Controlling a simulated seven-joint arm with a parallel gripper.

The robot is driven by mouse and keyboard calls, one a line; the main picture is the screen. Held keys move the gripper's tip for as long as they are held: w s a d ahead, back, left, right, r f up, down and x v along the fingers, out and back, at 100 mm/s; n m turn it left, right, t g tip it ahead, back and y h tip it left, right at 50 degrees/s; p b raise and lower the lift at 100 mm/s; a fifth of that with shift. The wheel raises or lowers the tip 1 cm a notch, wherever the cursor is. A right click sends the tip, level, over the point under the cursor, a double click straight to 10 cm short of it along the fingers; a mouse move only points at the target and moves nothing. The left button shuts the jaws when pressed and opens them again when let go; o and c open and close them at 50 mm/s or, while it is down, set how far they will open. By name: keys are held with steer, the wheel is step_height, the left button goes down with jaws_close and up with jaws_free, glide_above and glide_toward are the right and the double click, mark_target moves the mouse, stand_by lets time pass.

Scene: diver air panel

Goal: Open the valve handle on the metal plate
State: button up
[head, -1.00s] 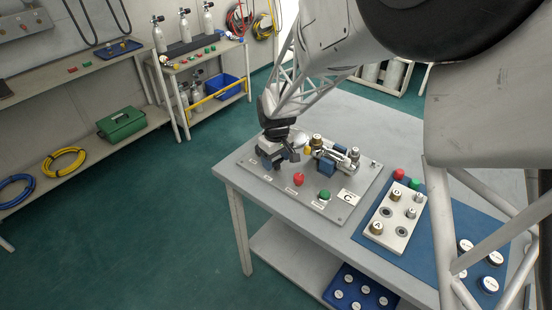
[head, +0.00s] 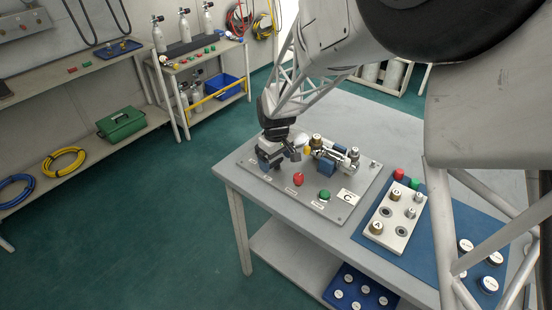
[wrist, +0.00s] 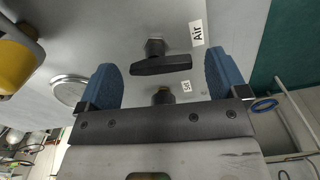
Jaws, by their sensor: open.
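The grey metal plate (head: 335,210) lies on the table with fittings, labels and buttons on it. In the wrist view, a black bar-shaped valve handle (wrist: 160,65) sits on a short stem on the plate (wrist: 130,20), near the "Air" label. The bar lies roughly crosswise in that view. My gripper (head: 280,161) is over the plate's left part. Its blue-padded fingers (wrist: 161,70) are open, one on each side of the handle, with visible gaps. I cannot tell the exact height between fingertips and handle. In the head view, my gripper hides the handle.
A red button (head: 298,179) and a green button (head: 324,195) stand on the plate's near side. A blue and metal fitting assembly (head: 330,155) stands right of my gripper. A white block with brass fittings (head: 388,237) lies on a blue mat. A yellow part (wrist: 15,60) is close at left.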

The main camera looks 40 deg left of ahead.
mark_target(277, 162)
steer(key=shift+r, duration=0.1)
steer(key=shift+r, duration=3.85)
steer(key=shift+w+d, duration=0.1)
steer(key=shift+d, duration=0.1)
steer(key=w+d+r+m, duration=0.1)
steer(key=d+r+m, duration=0.3)
steer(key=d, duration=0.8)
steer(key=d+r+m+t, duration=0.1)
steer(key=d+r, duration=0.4)
steer(key=d, duration=0.7)
steer(key=w+d+r+m, duration=0.1)
steer(key=d+r+m, duration=0.3)
steer(key=d, duration=0.8)
steer(key=s+d+m, duration=0.3)
steer(key=s+d, duration=0.7)
steer(key=d, duration=0.2)
steer(key=s+d+r+m+t, duration=0.1)
steer(key=s+d+m, duration=0.3)
steer(key=s+d, duration=0.5)
steer(key=d, duration=0.4)
steer(key=shift+s+d+r+t, duration=0.3)
steer(key=shift+s, duration=0.05)
